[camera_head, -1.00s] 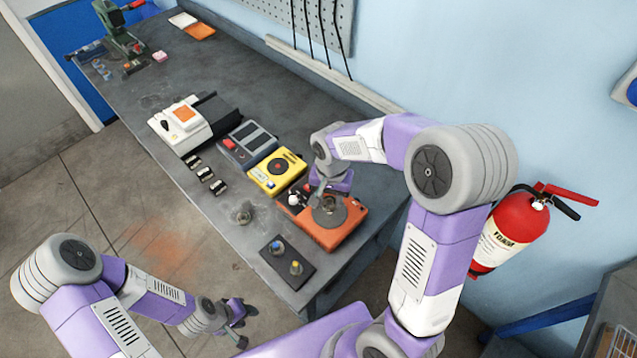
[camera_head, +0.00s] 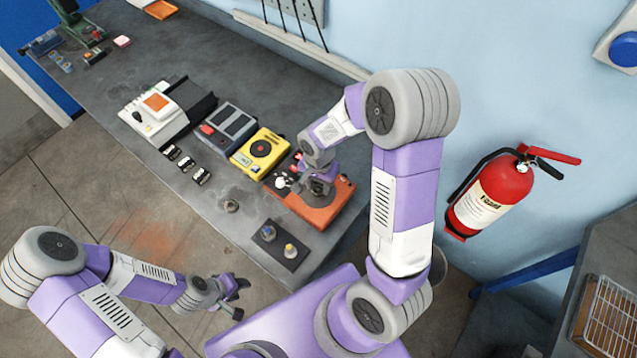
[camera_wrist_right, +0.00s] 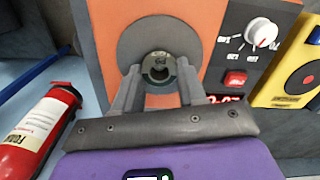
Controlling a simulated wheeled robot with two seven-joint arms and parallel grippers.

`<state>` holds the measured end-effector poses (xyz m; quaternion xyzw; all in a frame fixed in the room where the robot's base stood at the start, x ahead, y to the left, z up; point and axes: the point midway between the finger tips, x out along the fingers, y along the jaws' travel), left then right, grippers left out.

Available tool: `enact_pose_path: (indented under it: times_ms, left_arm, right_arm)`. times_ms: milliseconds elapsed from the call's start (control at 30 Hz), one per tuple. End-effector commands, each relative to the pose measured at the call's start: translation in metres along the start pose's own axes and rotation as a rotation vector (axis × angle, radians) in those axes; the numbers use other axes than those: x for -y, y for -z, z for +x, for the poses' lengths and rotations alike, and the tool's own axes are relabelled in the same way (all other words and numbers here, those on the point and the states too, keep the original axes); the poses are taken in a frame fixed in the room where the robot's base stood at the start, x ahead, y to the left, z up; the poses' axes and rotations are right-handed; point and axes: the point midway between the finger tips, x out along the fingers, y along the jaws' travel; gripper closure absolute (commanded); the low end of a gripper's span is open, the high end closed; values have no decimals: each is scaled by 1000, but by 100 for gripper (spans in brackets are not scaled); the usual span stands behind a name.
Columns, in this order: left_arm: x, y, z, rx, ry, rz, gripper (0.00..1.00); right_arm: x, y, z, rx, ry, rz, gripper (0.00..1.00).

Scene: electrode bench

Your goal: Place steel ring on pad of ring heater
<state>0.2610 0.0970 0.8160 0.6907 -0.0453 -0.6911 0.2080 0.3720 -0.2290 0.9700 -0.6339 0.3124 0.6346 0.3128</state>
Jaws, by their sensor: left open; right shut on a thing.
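The steel ring (camera_wrist_right: 158,68) is a small shiny ring between the fingertips of my right gripper (camera_wrist_right: 159,76), which is shut on it. In the head view my right gripper (camera_head: 318,190) is over the orange ring heater (camera_head: 310,212) and hides much of its top. In the right wrist view the heater's round grey pad (camera_wrist_right: 130,38) lies behind the ring, which appears over its lower right part. I cannot tell whether the ring touches the pad. My left gripper (camera_head: 238,297) is open and empty, beyond the bench's front edge.
A yellow device (camera_head: 260,152) and a grey device (camera_head: 228,125) stand beside the heater. A red fire extinguisher (camera_head: 490,198) hangs at the right.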

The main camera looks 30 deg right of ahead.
Motion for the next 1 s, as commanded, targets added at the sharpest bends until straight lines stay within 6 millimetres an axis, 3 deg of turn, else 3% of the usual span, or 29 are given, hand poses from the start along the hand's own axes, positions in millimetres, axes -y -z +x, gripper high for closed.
enact_pose_path:
  times_ms: [367, 400, 533, 867, 1000]
  left_arm:
    - [2, 0, 4, 0, 0, 0, 57]
    - [1, 0, 3, 0, 0, 0, 57]
    - [1, 0, 3, 0, 0, 0, 57]
    - [0, 0, 1, 0, 0, 0, 57]
    - [-1, 0, -3, 0, 0, 0, 57]
  right_arm:
    - [0, 0, 5, -1, 1, 1, 93]
    - [0, 0, 4, 0, 1, 1, 53]
    - [0, 0, 3, 0, 1, 1, 34]
    - [0, 0, 1, 0, 1, 1, 34]
    - [1, 1, -15, -4, 5, 2, 34]
